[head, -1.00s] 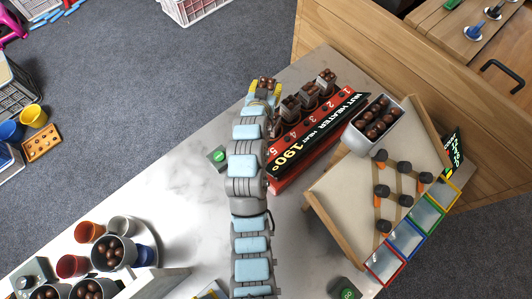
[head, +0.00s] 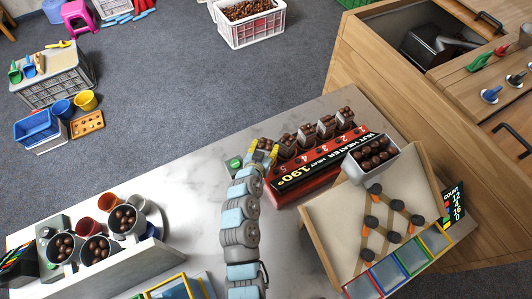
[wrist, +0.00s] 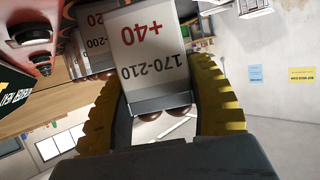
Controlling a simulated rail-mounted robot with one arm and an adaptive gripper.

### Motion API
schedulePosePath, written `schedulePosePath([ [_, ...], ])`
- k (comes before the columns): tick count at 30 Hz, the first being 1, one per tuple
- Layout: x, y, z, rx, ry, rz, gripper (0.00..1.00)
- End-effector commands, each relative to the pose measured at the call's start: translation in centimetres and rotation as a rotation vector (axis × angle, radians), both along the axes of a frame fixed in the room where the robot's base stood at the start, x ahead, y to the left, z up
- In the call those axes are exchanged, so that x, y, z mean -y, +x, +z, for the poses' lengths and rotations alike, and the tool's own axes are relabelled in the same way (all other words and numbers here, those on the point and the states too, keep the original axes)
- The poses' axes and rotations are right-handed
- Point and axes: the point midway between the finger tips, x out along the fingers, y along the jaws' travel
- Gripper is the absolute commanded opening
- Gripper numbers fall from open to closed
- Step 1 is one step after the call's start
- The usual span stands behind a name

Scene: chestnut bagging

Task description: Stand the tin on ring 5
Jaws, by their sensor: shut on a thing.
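My gripper (head: 262,152) is at the left end of the nut heater (head: 305,178), beside the label 5. Its yellow fingers are shut on a pale metal tin. In the wrist view the tin (wrist: 150,50) appears upside down, marked "+40" and "170-210", between the fingers (wrist: 170,130). Brown chestnuts (wrist: 150,118) show at its mouth. The tin's base is out of frame, and ring 5 is hidden by my gripper, so I cannot tell whether they touch.
Several filled tins (head: 326,126) stand in a row on the heater right of my gripper. A grey box of chestnuts (head: 373,158) and a sorting board (head: 335,225) lie to the right. A green button (head: 235,163) is close on the left.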

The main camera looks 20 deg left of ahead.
Motion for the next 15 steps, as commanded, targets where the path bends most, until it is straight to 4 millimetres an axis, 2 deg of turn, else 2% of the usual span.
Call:
schedulePosePath([
  [7,0.0,0.0,-3.2,-0.002,-0.001,0.000,0.14],
  [15,0.0,0.0,-3.7,0.000,0.000,0.001,0.14],
])
